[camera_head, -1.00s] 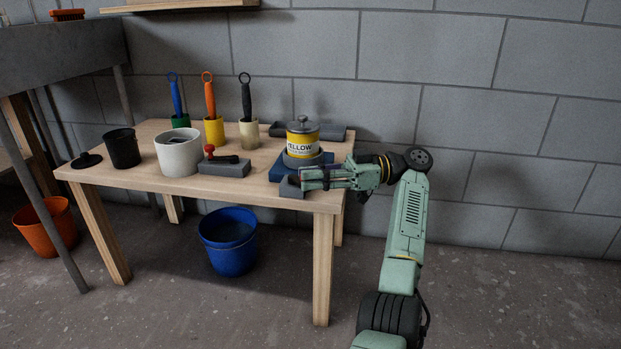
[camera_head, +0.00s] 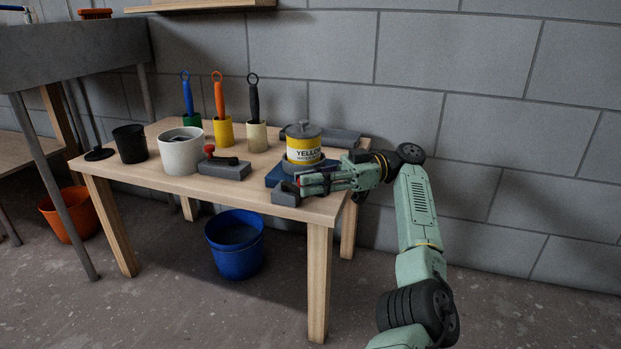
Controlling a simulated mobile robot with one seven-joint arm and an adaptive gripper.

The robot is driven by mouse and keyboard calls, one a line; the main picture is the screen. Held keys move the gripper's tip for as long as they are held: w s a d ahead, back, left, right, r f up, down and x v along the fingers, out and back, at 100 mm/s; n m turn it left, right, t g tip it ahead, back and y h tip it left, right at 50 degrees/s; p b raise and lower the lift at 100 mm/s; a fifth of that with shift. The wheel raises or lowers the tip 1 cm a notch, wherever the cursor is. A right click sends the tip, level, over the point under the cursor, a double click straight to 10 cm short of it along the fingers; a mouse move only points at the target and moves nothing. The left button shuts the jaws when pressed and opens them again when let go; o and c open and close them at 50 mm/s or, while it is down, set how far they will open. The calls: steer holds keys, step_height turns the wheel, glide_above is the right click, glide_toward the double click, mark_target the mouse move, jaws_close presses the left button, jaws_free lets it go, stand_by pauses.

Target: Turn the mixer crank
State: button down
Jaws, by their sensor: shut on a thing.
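The mixer has a blue base (camera_head: 279,177) at the right end of the wooden table, with a yellow lidded can (camera_head: 303,150) upright on it, labelled YELLOW. A dark grey block (camera_head: 285,194) sits at the base's front, near the table's edge. My gripper (camera_head: 304,182) reaches in from the right, low beside the base and just right of the grey block. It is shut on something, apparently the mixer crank. A bit of red shows at the fingers. The fingers hide most of the crank, so its angle cannot be told.
A grey block with a red-knobbed black lever (camera_head: 209,150) stands left of the mixer. A white pot (camera_head: 181,153), a black cup (camera_head: 130,144) and several handled tools in coloured cups stand further left. A grey slab (camera_head: 335,137) lies behind the can, near the wall.

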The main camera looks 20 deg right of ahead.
steer(key=shift+w, duration=0.15)
stand_by(0.5)
steer(key=c, duration=1.4)
jaws_free()
steer(key=shift+d, duration=0.1)
steer(key=shift+c, duration=0.3)
